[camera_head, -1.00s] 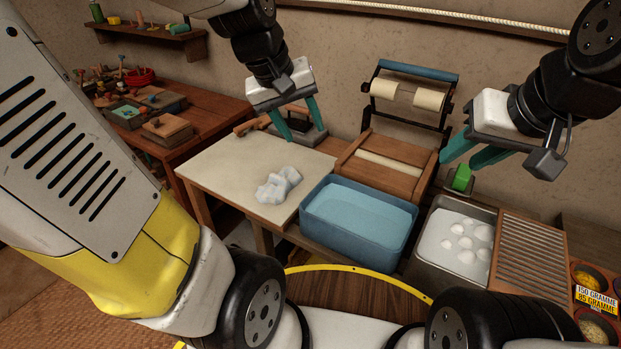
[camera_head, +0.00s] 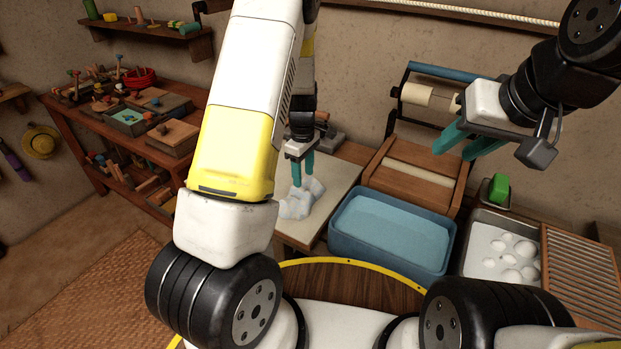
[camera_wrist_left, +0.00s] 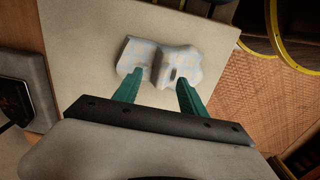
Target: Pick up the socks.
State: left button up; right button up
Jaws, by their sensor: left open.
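The socks (camera_head: 296,206) lie as one crumpled pale blue-and-white bundle on a cream-topped table (camera_head: 336,186). In the left wrist view the bundle (camera_wrist_left: 160,60) lies just beyond and between my fingertips. My left gripper (camera_head: 302,184) points down at the socks, its two teal fingers apart; in the left wrist view the fingers (camera_wrist_left: 158,82) are open with nothing clamped between them. I cannot tell whether the fingertips touch the cloth. My left arm hides part of the table. My right gripper (camera_head: 458,148) is raised at the right, its teal fingers spread and empty.
A blue water basin (camera_head: 392,232) stands right of the table, with a wooden roller wringer (camera_head: 416,172) behind it. A metal tub of suds (camera_head: 500,250), a washboard (camera_head: 583,275) and a green block (camera_head: 498,187) are further right. A cluttered workbench (camera_head: 130,125) stands at left.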

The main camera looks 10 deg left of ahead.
aim_at(302, 189)
pick_arm(q)
jog(key=f, duration=0.6)
jog(key=shift+s+a, duration=0.2)
jog(key=shift+a, duration=0.05)
grip_shut()
